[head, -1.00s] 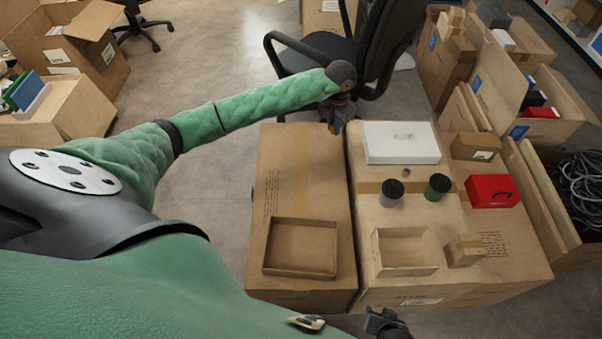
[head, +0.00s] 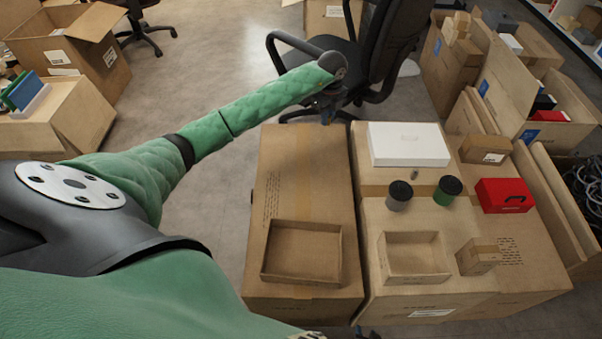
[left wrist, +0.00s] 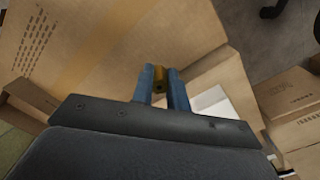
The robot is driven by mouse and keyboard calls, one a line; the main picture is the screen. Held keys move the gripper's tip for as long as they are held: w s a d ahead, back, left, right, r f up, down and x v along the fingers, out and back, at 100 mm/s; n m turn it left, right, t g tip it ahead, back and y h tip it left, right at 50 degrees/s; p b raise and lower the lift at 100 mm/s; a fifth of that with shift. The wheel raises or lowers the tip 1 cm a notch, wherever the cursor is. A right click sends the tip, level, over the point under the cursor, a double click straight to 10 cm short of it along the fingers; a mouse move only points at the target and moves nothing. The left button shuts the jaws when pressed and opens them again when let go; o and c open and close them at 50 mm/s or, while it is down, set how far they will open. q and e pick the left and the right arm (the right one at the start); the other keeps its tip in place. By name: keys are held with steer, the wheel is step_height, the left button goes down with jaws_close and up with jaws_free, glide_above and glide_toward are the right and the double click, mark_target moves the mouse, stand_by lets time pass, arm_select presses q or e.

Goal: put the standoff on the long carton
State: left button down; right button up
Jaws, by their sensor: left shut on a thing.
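My left gripper (head: 328,112) is at the far end of the long carton (head: 300,180), near its far right corner. In the left wrist view its blue fingers (left wrist: 161,84) are shut on the standoff (left wrist: 160,74), a small brass-coloured piece with a dark hole in its end. The long carton's top also shows in the left wrist view (left wrist: 80,50). I cannot tell how far the standoff is above the carton. In the head view the standoff is too small to make out. My right gripper is not clearly in view.
An open cardboard tray (head: 302,250) stands on the near end of the long carton. The carton to the right bears a white box (head: 408,144), two tins (head: 399,195), a red box (head: 503,195) and another tray (head: 413,257). The long carton's middle is clear. A chair (head: 340,60) stands behind.

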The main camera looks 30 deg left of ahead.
arm_select(q)
glide_above(295, 147)
step_height(295, 147, down, 7)
steer(key=shift+r, duration=0.2)
steer(key=shift+f, duration=2.05)
steer(key=shift+f, duration=0.1)
steer(key=c, duration=1.4)
jaws_free()
step_height(295, 147, up, 12)
steer(key=shift+r, duration=0.15)
